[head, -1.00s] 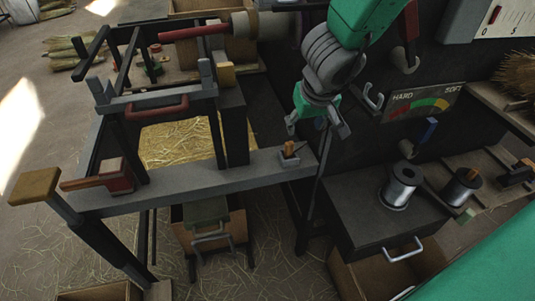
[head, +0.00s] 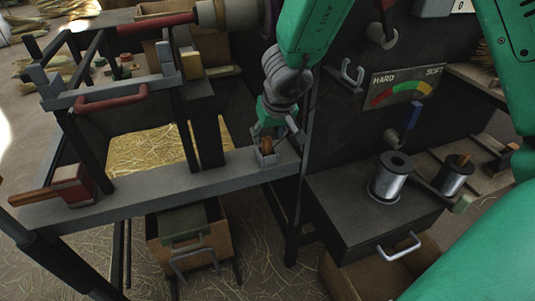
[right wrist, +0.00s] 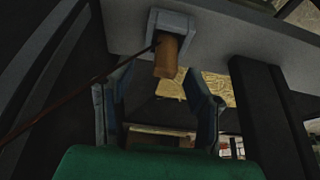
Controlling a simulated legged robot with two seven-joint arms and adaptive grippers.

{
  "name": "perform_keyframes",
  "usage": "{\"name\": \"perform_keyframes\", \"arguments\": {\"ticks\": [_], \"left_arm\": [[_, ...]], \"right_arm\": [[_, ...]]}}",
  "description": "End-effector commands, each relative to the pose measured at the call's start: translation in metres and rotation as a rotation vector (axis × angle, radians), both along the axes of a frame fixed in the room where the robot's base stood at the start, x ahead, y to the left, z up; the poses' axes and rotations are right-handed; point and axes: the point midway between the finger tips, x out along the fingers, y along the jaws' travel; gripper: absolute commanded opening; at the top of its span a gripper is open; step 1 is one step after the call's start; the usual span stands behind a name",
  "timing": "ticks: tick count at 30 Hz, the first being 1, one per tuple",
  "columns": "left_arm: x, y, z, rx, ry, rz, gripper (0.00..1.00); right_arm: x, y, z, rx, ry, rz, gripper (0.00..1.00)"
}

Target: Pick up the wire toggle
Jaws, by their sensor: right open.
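The wire toggle, a small orange-brown wooden peg (head: 266,145), stands in a grey holder (head: 266,159) at the right end of the grey beam. In the right wrist view the wooden peg (right wrist: 167,60) sticks out of its grey bracket (right wrist: 172,24), and a thin dark wire runs from it to the lower left. My right gripper (head: 273,136) is at the peg, close above and behind it in the head view. In the right wrist view my right gripper (right wrist: 160,88) is open, its fingers on either side of the peg, with gaps visible. My left gripper is not in view.
The grey beam (head: 130,190) carries a red block with a wooden handle (head: 72,185) at its left. A dark cabinet (head: 350,215) with metal spools (head: 390,178) stands to the right. A dark upright panel with a hardness gauge (head: 407,88) rises behind.

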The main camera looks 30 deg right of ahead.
Motion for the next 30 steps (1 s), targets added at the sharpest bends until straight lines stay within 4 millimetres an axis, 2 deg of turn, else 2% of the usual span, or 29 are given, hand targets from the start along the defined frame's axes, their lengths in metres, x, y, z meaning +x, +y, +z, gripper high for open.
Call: {"name": "perform_keyframes", "arguments": {"ticks": [1,4,12,13,16,22,24,26,30], "left_arm": [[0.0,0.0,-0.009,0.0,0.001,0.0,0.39],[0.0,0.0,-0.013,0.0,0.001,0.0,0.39],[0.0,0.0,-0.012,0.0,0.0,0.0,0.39],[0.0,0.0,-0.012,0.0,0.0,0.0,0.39],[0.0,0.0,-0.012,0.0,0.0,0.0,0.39],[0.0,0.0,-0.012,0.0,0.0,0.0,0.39],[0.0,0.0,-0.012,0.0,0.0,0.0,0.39],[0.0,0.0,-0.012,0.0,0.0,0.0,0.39],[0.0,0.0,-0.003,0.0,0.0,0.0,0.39]], "right_arm": [[0.003,0.0,-0.011,-0.003,0.0,0.002,0.45],[0.007,0.0,-0.019,-0.003,0.001,0.001,0.45],[0.008,0.0,-0.019,-0.002,-0.001,0.002,0.45],[0.008,0.0,-0.019,-0.001,-0.001,0.003,0.41],[0.008,0.0,-0.02,-0.001,-0.001,0.002,0.06],[0.008,-0.001,-0.02,-0.001,0.0,0.002,0.05],[0.008,-0.001,-0.02,-0.002,0.0,0.001,0.0],[0.008,-0.001,-0.02,-0.002,0.0,0.001,0.0],[0.008,-0.001,-0.01,0.001,0.001,0.0,0.0]]}}
